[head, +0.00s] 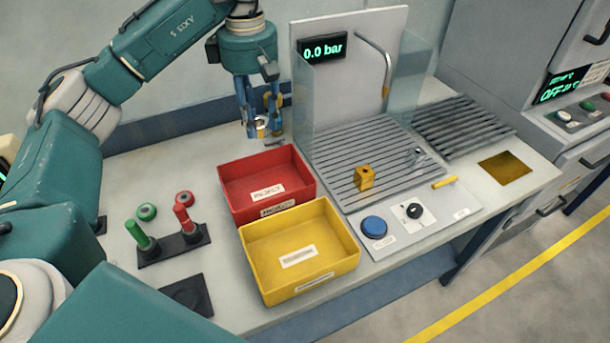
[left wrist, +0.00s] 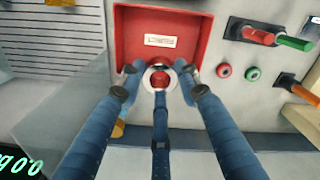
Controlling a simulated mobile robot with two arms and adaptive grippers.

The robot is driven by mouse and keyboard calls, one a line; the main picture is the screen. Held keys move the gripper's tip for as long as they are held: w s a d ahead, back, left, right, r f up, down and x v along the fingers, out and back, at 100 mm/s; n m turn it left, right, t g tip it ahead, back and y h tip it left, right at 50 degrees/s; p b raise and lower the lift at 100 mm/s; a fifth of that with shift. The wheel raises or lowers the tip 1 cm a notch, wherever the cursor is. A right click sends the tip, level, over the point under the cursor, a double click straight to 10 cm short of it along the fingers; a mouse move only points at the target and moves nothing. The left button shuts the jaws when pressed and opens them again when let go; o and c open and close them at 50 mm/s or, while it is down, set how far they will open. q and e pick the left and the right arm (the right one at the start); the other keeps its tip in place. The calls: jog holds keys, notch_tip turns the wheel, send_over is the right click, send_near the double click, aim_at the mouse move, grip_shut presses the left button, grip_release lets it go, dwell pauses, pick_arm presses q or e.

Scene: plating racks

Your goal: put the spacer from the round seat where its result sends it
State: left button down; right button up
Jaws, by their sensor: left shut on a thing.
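My left gripper (head: 261,132) is shut on a small silvery ring-shaped spacer (head: 262,124), held above the table just behind the red tray. In the left wrist view the spacer (left wrist: 160,78) sits between the fingertips, with red showing through its hole. The red tray (head: 228,198), labelled REJECT, looks empty; it also fills the top middle of the left wrist view (left wrist: 124,45). A yellow tray (head: 345,262) stands in front of it, empty, its label too small to read. A dark square pad with a round seat (head: 187,295) lies front left, with nothing visible on it. My right gripper is not in view.
Red (head: 184,220) and green (head: 139,235) handled gauges stand in a dark holder left of the trays, with two small rings behind. A brass block (head: 364,178) stands on a slatted rack between clear side panels. The display (head: 324,51) reads 0.0 bar.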

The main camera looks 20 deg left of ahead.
pick_arm(q)
notch_tip(320, 180, down, 15)
jog(key=shift+a+r+p, duration=0.1)
jog(key=shift+p, duration=0.9)
jog(key=shift+s+f, duration=0.1)
jog(key=shift+f, duration=0.55)
notch_tip(320, 180, down, 2)
jog(key=shift+f+p, duration=0.25)
jog(key=shift+p, duration=0.25)
jog(key=shift+f, duration=0.6)
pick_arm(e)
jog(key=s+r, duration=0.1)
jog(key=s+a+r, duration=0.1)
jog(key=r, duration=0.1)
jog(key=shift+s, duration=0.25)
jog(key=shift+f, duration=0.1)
